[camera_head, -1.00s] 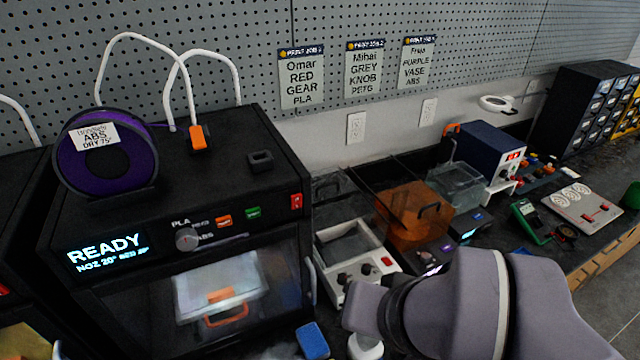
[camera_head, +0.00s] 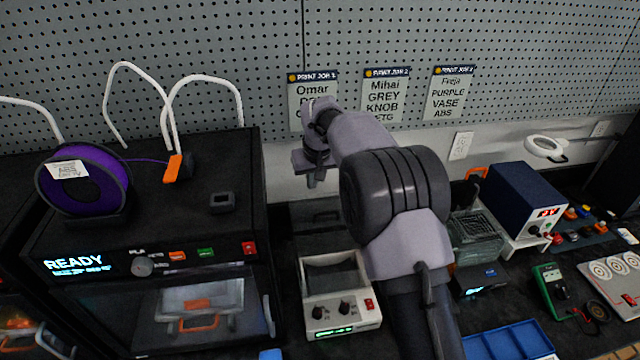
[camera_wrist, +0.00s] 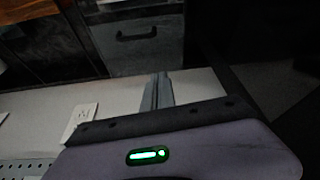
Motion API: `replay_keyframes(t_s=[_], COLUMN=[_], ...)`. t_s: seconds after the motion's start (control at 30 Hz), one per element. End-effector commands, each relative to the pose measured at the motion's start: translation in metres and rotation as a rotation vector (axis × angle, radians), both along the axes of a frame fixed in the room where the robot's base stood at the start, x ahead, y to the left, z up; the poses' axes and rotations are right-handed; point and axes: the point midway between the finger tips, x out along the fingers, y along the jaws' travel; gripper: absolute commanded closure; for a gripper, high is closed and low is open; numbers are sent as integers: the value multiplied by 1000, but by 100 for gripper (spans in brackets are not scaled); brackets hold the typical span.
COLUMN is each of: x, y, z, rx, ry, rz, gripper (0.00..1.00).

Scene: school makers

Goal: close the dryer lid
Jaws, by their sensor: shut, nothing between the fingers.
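The dryer appears to be the white box (camera_head: 341,313) with two black knobs, a red switch and a green display, right of the printer. Its top is open onto a grey cavity. A dark, see-through lid (camera_head: 312,215) with a handle stands raised behind the box. In the wrist view, a dark panel with a handle (camera_wrist: 135,48), which looks like this lid, is beyond the fingertips. My gripper (camera_head: 313,180) is shut and empty, above and behind the box near the raised lid. It also shows in the wrist view (camera_wrist: 159,82). Contact with the lid cannot be told.
The black printer (camera_head: 190,235) stands left, with a purple spool (camera_head: 88,185) and white tubes on top. A clear bath (camera_head: 476,235), a blue power supply (camera_head: 525,195) and a blue tray (camera_head: 508,341) are at right. The pegboard (camera_head: 225,50) is behind.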

Motion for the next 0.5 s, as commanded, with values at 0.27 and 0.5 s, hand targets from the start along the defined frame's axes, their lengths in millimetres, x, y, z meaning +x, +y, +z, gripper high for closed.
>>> replay_keyframes(t_s=[0.27,0.5], x=[20,2], y=[6,0], z=[-62,-81], rx=[1,1], ry=[2,3], rz=[-2,-2], gripper=[100,100])
